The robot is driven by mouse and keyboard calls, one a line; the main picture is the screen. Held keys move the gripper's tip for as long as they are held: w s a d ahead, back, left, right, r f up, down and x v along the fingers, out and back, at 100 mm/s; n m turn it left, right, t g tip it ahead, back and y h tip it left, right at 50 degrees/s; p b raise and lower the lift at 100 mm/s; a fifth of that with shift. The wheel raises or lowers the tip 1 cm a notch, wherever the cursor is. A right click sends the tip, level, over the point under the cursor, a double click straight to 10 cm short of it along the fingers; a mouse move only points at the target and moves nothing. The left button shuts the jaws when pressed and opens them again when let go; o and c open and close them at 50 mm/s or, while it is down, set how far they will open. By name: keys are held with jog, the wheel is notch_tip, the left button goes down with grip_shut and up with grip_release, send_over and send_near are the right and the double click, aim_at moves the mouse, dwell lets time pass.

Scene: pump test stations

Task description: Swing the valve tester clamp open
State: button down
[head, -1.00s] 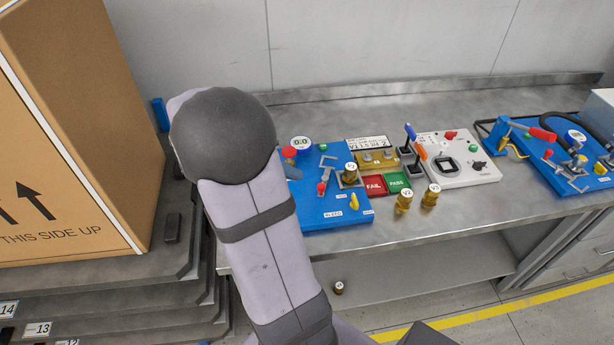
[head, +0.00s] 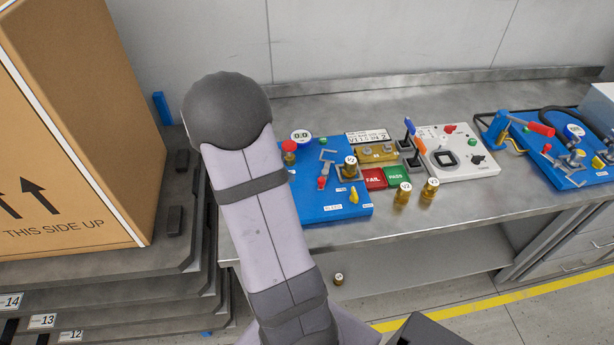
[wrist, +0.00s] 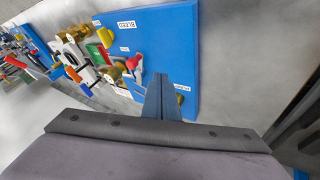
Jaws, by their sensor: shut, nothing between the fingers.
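The valve tester is a blue plate (head: 335,208) on the bench, left of centre in the head view. Its grey metal clamp (head: 313,187) has a red tip (head: 321,183) and lies beside a brass valve (head: 350,168) that stands in the tester. In the wrist view the blue plate (wrist: 180,30) lies under my gripper (wrist: 165,97), with the red tip (wrist: 134,62) just left of the fingers. My gripper is shut and empty, near the plate. I cannot tell whether it touches the plate. My arm hides the gripper in the head view.
Loose brass valves (head: 430,188) stand on the bench right of the tester. FAIL and PASS pads (head: 397,177), a white panel (head: 470,170) and a second blue station (head: 560,175) are further right. A large cardboard box (head: 80,120) stands at the left.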

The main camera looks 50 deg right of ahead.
jog(key=x, duration=0.1)
jog(key=p+x, duration=0.1)
jog(key=x, duration=0.2)
jog(key=shift+s+d+r, duration=0.15)
jog(key=shift+s+r, duration=0.05)
jog(key=shift+s, duration=0.1)
jog(key=shift+s+d+p, duration=0.35)
jog(key=shift+s+p, duration=0.05)
jog(key=shift+s, duration=0.15)
jog(key=shift+s+d+p, duration=0.4)
jog(key=shift+s, duration=0.2)
jog(key=shift+s+d+f, duration=0.1)
jog(key=shift+s+d, duration=0.1)
